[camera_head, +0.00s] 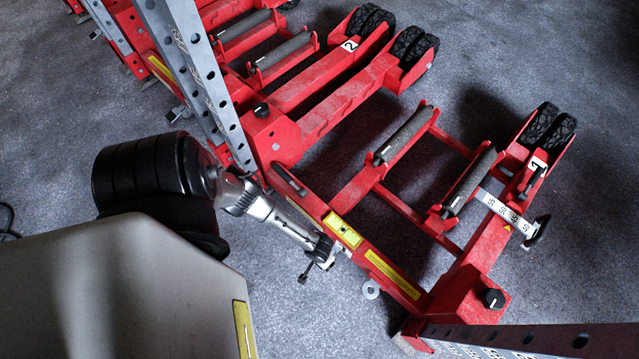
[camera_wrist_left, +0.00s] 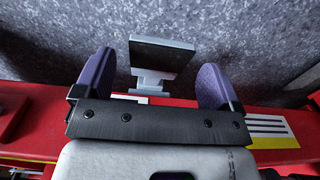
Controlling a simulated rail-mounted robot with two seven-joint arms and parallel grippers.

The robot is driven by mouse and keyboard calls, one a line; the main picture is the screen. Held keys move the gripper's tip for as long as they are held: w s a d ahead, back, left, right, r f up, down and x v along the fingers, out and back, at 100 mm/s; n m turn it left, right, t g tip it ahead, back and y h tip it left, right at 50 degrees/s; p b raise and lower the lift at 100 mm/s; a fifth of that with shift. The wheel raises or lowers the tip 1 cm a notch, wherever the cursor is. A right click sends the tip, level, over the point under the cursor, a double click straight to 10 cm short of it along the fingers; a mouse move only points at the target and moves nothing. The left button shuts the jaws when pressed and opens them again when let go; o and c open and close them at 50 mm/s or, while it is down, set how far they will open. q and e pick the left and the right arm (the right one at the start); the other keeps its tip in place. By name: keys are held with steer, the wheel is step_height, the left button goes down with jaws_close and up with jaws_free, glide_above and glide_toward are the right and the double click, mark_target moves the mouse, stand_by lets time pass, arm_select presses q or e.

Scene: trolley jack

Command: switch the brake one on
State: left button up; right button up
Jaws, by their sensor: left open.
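The red trolley jack marked 1 (camera_head: 538,163) stands on the right in the head view. My left gripper (camera_head: 320,258) is at the outer side of its long red beam with yellow labels. In the left wrist view the left gripper (camera_wrist_left: 157,75) is open, its two purple-grey fingers apart. A dark flat pedal (camera_wrist_left: 165,53) on a light grey stem, probably brake one, shows between the fingers, beyond the black gripper base. I see no clear contact with either finger. In the head view the gripper largely hides this spot. My right gripper is not in view.
A second red jack marked 2 (camera_head: 350,45) stands further left, with more red frames behind it. Perforated grey posts (camera_head: 195,70) rise near my left arm. A dark perforated bar (camera_head: 540,338) crosses the lower right. Grey floor (camera_head: 540,50) is open at the upper right.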

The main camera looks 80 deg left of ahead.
arm_select(q)
steer(key=shift+s+d+f+b, duration=0.15)
steer(key=shift+f+b, duration=0.6)
steer(key=shift+f, duration=0.55)
steer(key=shift+c, duration=0.4)
